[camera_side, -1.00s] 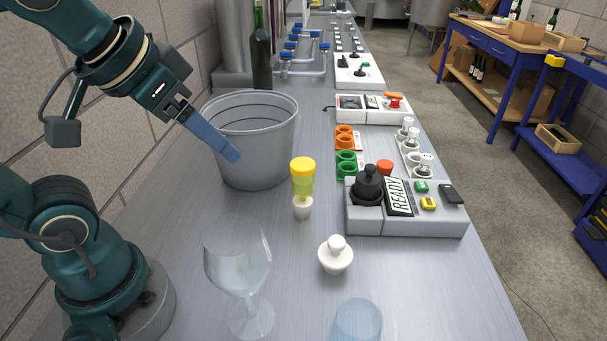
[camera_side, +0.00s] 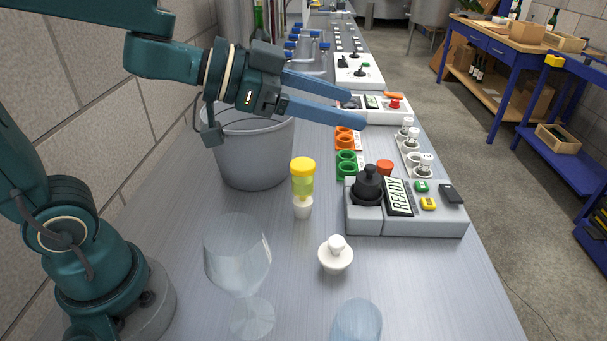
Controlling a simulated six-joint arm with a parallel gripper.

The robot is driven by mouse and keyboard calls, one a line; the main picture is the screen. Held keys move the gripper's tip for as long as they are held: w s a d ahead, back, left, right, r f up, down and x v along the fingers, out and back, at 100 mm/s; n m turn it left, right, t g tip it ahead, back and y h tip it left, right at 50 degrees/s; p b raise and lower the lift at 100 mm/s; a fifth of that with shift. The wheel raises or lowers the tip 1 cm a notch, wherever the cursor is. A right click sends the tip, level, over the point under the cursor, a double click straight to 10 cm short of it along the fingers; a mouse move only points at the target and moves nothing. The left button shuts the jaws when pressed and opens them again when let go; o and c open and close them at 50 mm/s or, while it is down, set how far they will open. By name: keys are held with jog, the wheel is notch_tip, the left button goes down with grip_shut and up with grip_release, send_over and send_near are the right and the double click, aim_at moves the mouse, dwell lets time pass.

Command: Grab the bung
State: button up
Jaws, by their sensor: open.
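A small white stopper with a round knob on top, which looks like the bung (camera_side: 335,256), stands on the grey bench (camera_side: 420,295) in the front middle. My gripper (camera_side: 353,108) is open and empty, with its two blue fingers spread and pointing right. It is up beyond the bung in the picture, in front of the bucket's upper edge and apart from the bung. Nothing hides the bung.
A wine glass (camera_side: 238,265) and a clear tumbler (camera_side: 357,322) stand near the bung. Behind it are a yellow-capped vial (camera_side: 303,182), a metal bucket (camera_side: 252,160) and a control box reading READY (camera_side: 430,222). Orange and green rings (camera_side: 346,163) lie farther back.

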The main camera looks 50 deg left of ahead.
aim_at(343, 246)
jog(key=s+f+g, duration=0.1)
jog(key=f, duration=0.5)
jog(key=s+d+f+m+g+h, duration=0.1)
jog(key=f, duration=0.6)
jog(key=s+d+f+g, duration=0.1)
jog(key=f, duration=0.6)
jog(key=shift+d+f+g+h, duration=0.2)
jog(key=shift+d+g+h, duration=0.05)
jog(key=shift+g+h, duration=0.05)
jog(key=shift+x, duration=2.6)
grip_shut()
